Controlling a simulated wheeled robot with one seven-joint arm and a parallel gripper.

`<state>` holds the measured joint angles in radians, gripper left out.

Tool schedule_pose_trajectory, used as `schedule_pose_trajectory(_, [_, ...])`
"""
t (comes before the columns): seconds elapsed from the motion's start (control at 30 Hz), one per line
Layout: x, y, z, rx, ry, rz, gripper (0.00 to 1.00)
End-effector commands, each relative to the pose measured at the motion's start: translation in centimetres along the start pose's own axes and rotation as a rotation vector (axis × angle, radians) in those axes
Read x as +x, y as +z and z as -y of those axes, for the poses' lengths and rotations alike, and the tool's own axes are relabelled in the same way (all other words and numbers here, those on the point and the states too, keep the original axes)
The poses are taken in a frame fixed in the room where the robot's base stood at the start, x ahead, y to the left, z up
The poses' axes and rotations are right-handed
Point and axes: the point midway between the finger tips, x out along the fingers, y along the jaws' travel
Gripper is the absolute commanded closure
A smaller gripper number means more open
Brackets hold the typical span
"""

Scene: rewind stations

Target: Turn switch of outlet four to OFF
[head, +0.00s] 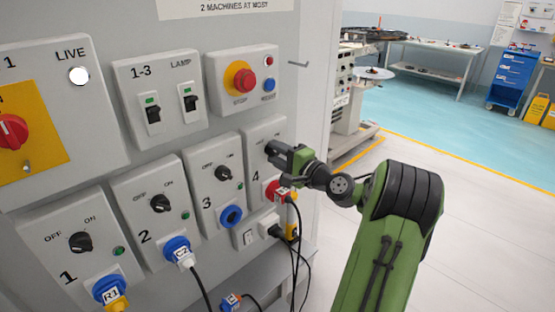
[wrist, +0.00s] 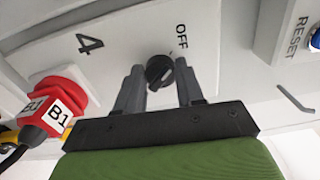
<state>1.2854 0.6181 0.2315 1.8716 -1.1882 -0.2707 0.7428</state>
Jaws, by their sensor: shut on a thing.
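Outlet four's panel (head: 262,133) is at the right end of the lower row in the head view, partly hidden by my gripper (head: 276,155). In the wrist view the panel shows a "4" (wrist: 89,44), the word OFF (wrist: 183,36) and a round black switch knob (wrist: 160,71). My gripper (wrist: 160,88) has one finger on each side of the knob and is shut on it. The exact direction of the knob's pointer is hard to tell. A red plug labelled B1 (wrist: 58,105) sits in the socket of outlet four; it also shows in the head view (head: 273,189).
Outlets one (head: 80,243), two (head: 160,204) and three (head: 222,173) stand to the left with similar knobs. A stop-button box (head: 243,80) is above. Cables (head: 296,240) hang below outlet four. Open floor (head: 480,200) lies to the right.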

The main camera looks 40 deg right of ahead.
Motion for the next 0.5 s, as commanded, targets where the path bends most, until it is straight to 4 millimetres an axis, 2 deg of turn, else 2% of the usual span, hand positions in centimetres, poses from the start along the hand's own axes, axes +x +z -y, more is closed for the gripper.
schedule_pose_trajectory(0.5, [0.00,0.02,-0.20,-0.072,0.005,0.001,0.93])
